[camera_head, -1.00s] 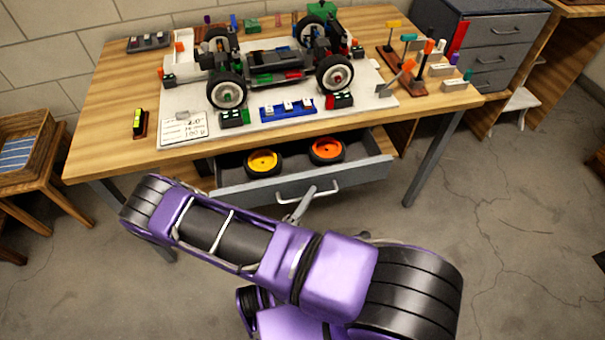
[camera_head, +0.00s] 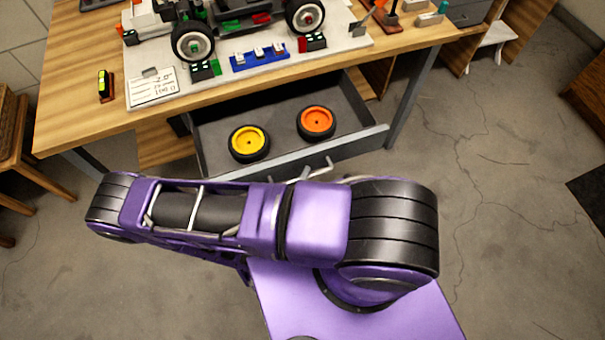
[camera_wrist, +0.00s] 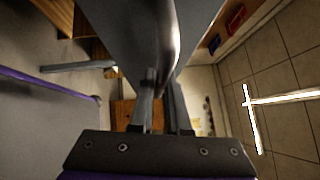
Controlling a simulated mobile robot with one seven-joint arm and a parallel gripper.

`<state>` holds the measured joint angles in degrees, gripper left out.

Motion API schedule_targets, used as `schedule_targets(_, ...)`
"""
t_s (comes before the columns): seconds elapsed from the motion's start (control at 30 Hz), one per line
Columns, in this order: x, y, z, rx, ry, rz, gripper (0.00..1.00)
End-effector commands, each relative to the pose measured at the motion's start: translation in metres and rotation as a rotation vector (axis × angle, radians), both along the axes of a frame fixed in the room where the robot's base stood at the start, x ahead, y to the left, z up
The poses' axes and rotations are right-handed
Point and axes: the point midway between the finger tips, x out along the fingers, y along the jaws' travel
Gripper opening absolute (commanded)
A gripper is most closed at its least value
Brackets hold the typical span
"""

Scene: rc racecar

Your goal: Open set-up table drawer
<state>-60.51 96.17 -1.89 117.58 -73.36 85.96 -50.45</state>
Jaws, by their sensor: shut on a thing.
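The set-up table (camera_head: 75,95) has a grey drawer (camera_head: 352,142) under its top. The drawer is pulled well out, with its inside showing. A yellow-hubbed wheel (camera_head: 249,143) and an orange-hubbed wheel (camera_head: 316,123) lie in it. The drawer's metal handle (camera_head: 327,163) is partly hidden behind my arm in the head view. In the wrist view my gripper (camera_wrist: 161,88) is shut on the handle (camera_wrist: 169,45), which passes between its fingers. My gripper is mostly hidden behind my arm in the head view.
A car chassis with black tyres (camera_head: 193,42) stands on a white board (camera_head: 140,90) on the table. A table leg (camera_head: 412,98) stands right of the drawer. A wooden stool (camera_head: 15,150) is at the left. Concrete floor (camera_head: 510,200) is clear at the right.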

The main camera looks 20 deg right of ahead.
Motion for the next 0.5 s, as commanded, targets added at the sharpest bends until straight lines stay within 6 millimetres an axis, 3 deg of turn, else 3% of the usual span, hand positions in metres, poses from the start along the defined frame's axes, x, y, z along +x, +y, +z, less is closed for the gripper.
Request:
schedule_targets(0.07, 0.0003, 0.0006, 0.0004, 0.0, -0.001, 0.0, 0.0)
schedule_targets(0.1, 0.0003, 0.0006, 0.0003, 0.0, -0.001, 0.0, 0.18)
schedule_targets(0.23, 0.0004, 0.0006, 0.0002, 0.001, -0.001, 0.0, 0.42)
schedule_targets(0.5, 0.0004, 0.0004, 0.0, 0.0, 0.0, 0.0, 0.45)
